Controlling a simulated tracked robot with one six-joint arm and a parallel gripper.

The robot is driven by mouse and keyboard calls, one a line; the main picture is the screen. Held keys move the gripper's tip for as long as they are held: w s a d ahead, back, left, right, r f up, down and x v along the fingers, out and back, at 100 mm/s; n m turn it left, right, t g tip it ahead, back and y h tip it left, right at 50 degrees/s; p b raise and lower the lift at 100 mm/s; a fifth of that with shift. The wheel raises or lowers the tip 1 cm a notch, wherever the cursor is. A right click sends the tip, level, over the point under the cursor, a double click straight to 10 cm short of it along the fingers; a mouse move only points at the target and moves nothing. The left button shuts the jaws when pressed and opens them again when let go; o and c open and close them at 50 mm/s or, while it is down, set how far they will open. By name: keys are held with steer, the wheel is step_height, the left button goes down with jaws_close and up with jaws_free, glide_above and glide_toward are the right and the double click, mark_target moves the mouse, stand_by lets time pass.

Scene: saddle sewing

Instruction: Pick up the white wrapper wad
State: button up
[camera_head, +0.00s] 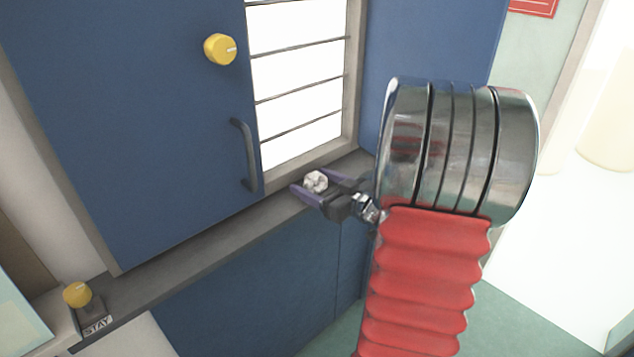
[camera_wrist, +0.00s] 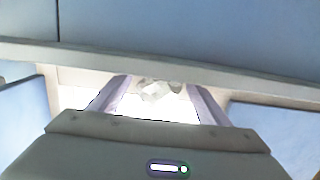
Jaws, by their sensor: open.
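The white wrapper wad (camera_head: 316,181) is a small crumpled ball in the head view, at the sill below the barred bright window. My gripper (camera_head: 306,189) is open, with its purple fingers around the wad, one on each side. In the wrist view the wad (camera_wrist: 158,91) shows pale between the two fingertips of my gripper (camera_wrist: 160,92), against a bright background. Gaps show between the wad and the fingers there. I cannot tell whether the wad rests on the ledge.
A blue door (camera_head: 150,130) with a dark handle (camera_head: 244,155) and a yellow knob (camera_head: 220,49) stands left of the window. A grey ledge (camera_head: 190,255) runs below it. Another yellow knob (camera_head: 77,293) sits by a STAY label at lower left.

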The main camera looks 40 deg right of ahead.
stand_by(0.4)
steer(key=c, duration=1.1)
